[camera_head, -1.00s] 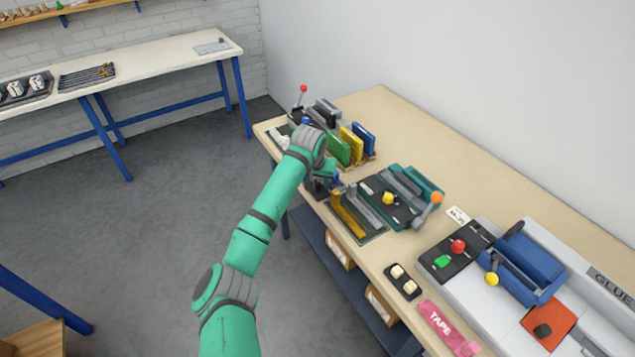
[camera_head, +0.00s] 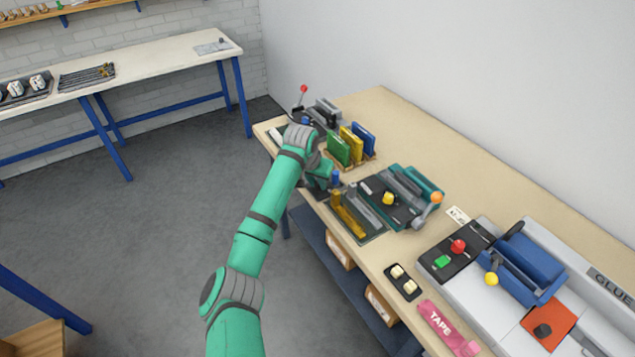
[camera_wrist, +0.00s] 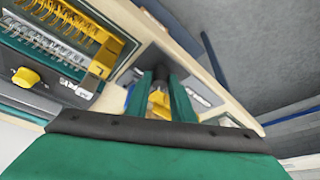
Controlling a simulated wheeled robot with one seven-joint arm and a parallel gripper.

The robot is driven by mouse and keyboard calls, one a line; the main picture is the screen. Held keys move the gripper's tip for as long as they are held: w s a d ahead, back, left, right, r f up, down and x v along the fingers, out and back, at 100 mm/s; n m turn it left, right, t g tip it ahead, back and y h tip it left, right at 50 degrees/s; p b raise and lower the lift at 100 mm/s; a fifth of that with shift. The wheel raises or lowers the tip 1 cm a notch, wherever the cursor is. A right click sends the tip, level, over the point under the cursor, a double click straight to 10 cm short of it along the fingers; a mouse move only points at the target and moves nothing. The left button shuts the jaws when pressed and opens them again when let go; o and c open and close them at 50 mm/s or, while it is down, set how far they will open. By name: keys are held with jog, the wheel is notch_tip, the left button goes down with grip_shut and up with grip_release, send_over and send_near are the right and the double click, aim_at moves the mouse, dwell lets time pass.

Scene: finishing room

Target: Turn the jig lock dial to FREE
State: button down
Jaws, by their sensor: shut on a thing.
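In the head view, my gripper (camera_head: 321,184) is low at the bench's near edge, left of the jig with yellow and grey bars (camera_head: 349,214).
A teal-framed machine (camera_head: 405,196) with another yellow knob (camera_head: 389,198) stands to the right. Green, yellow and blue boards (camera_head: 352,143) stand upright just behind my wrist. A red-tipped lever (camera_head: 303,89) is farther back.

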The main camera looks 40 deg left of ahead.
jog(key=m, duration=0.2)
jog(key=m+h, duration=0.1)
jog(key=m, duration=0.1)
jog(key=shift+a+h, duration=0.2)
jog(key=shift+h, duration=0.1)
jog(key=m+h, duration=0.1)
jog(key=m, duration=0.3)
jog(key=shift+a+g, duration=0.15)
jog(key=shift+g, duration=0.15)
jog(key=m+h, duration=0.1)
jog(key=m, duration=0.1)
jog(key=m+g, duration=0.1)
jog(key=m, duration=0.2)
jog(key=shift+w+a+h, duration=0.15)
jog(key=shift+h, duration=0.25)
jog(key=shift+w+a+r+m+g, duration=0.1)
jog(key=shift+a+m+g, duration=0.1)
jog(key=shift+m, duration=0.35)
jog(key=shift+a+r+m+g, duration=0.1)
jog(key=shift+m+g, duration=0.1)
jog(key=shift+m, duration=0.35)
jog(key=shift+d+f+m, duration=0.1)
jog(key=shift+d+m, duration=0.2)
jog(key=shift+m, duration=0.1)
jog(key=c, duration=1.6)
grip_release()
jog(key=shift+o, duration=0.2)
jog(key=shift+h, duration=0.3)
jog(key=shift+w+d, duration=0.15)
